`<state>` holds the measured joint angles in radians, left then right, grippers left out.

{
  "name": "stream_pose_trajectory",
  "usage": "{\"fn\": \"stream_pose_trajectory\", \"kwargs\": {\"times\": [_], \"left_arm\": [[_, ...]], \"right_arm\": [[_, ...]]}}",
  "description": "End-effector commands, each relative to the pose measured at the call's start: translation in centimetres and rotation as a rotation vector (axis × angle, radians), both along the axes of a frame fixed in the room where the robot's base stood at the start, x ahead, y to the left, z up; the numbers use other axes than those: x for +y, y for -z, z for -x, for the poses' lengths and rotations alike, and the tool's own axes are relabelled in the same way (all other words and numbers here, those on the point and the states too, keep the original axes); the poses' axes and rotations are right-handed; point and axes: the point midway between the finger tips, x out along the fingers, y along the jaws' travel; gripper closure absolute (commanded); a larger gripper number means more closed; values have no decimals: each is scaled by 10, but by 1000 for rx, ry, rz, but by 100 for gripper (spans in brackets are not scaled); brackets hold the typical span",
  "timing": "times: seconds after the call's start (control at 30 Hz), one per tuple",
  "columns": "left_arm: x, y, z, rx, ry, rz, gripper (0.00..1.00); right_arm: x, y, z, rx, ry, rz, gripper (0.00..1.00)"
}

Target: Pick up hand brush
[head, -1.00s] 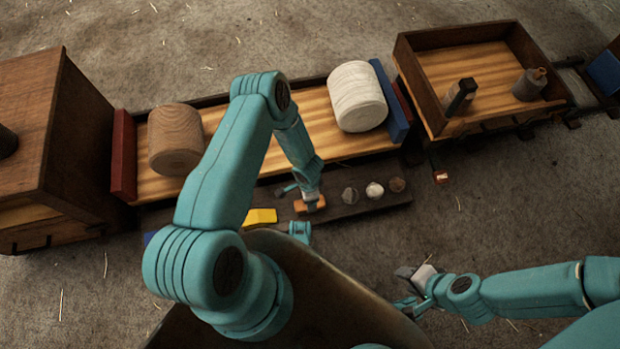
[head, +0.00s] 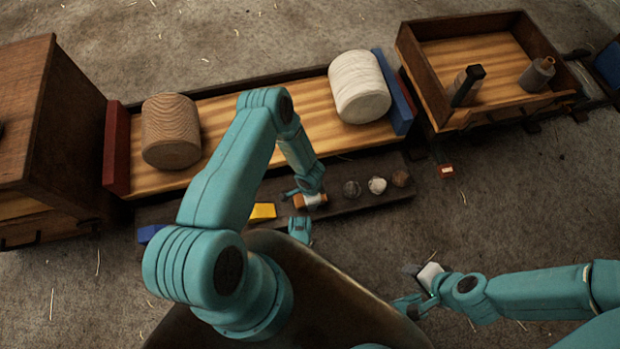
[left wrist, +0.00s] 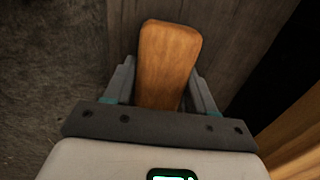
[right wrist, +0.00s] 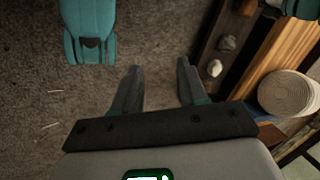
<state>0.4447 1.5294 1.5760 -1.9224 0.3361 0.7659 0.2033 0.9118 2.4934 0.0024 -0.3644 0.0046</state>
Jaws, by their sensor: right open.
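A wooden, orange-brown piece with a rounded end, which looks like the hand brush (left wrist: 167,60), lies on the dark plank beside the wagon. In the head view only a bit of the brush (head: 314,201) shows under my left gripper (head: 308,196). My left gripper (left wrist: 163,82) is down at the brush, its fingers spread on either side of the wood; whether they touch it is unclear. Bristles are hidden. My right gripper (head: 415,285) is open and empty over bare ground at the lower right; its open fingers show in the right wrist view (right wrist: 158,82).
The plank (head: 335,206) also holds a yellow block (head: 262,211), a blue block (head: 151,233) and several small balls (head: 377,185). Behind it, the wagon (head: 262,120) carries a brown spool (head: 170,131) and a white rope roll (head: 359,87). A wooden tray (head: 430,72) holds two upright items.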

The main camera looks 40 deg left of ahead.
Motion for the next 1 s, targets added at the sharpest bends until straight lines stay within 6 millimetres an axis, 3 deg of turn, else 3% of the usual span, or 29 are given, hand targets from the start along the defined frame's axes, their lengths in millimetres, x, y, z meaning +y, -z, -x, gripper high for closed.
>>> {"fn": "stream_pose_trajectory", "kwargs": {"times": [0.03,0.1,0.37,0.57,0.67,1.0], "left_arm": [[0,0,0,0,0,0,65],[0,0,0,0,0,0,84],[0,-1,0,0,1,0,84],[0,-21,0,0,2,0,84],[0,-43,-1,-1,2,0,84],[0,-146,-1,-2,1,-1,84]], "right_arm": [[0,0,0,0,0,0,57],[0,0,0,0,0,0,57],[0,-1,1,1,0,0,57],[1,-12,4,11,-5,-2,57],[3,-24,8,22,-11,-5,57],[12,-63,16,36,-46,-11,57]]}}
